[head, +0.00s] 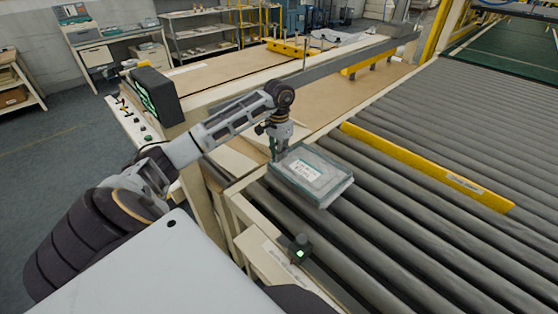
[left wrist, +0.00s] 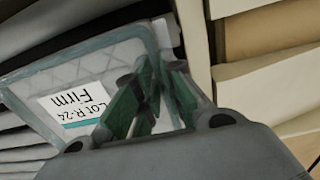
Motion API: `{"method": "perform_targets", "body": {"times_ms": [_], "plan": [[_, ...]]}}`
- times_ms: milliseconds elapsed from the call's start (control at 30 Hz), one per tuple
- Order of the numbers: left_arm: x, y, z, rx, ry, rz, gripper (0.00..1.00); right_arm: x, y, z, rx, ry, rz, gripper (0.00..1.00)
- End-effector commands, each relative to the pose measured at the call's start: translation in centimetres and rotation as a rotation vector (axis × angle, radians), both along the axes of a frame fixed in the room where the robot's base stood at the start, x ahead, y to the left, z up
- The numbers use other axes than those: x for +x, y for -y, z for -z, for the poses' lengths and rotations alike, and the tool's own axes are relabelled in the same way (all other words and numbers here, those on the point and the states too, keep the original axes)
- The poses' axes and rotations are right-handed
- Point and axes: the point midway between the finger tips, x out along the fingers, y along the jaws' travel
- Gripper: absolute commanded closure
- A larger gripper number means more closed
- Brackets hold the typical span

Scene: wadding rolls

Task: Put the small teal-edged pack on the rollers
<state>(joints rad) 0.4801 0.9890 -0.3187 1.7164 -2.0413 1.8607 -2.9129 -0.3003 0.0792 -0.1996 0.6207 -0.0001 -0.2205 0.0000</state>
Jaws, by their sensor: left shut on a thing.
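The small teal-edged pack (head: 311,174) is a flat, clear-wrapped slab with a white label, over the near left end of the grey rollers (head: 400,165). My left gripper (head: 276,152) is shut on the pack's left edge. In the left wrist view the pack (left wrist: 115,60) fills the upper left, with the label reading "Lot R-24 Firm", and the green fingers of the left gripper (left wrist: 152,95) close over its edge. I cannot tell whether the pack's underside touches the rollers. My right gripper is not in view.
A yellow bar (head: 425,167) lies across the rollers, right of the pack. A cream frame (head: 240,215) with a small green-lit sensor (head: 300,248) edges the rollers at the near left.

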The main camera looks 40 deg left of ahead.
Motion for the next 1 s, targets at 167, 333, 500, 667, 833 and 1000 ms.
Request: {"method": "perform_targets", "body": {"times_ms": [167,333,500,667,833,1000], "plan": [[0.0,0.0,0.1,0.0,0.001,0.0,1.0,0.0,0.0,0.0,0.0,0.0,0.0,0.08],[0.0,0.0,0.1,0.0,0.0,0.0,1.0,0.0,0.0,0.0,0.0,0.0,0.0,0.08],[-0.1,0.0,0.9,-0.002,-0.002,0.0,1.0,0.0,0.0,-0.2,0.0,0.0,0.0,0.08],[-0.1,0.1,2.4,-0.003,-0.004,0.001,1.0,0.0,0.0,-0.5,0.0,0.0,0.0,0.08],[-0.1,0.1,3.6,-0.002,-0.001,0.001,1.0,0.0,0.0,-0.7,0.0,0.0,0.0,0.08],[0.0,0.0,3.9,0.0,0.0,0.001,1.0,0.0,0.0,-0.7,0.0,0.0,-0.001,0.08]]}}
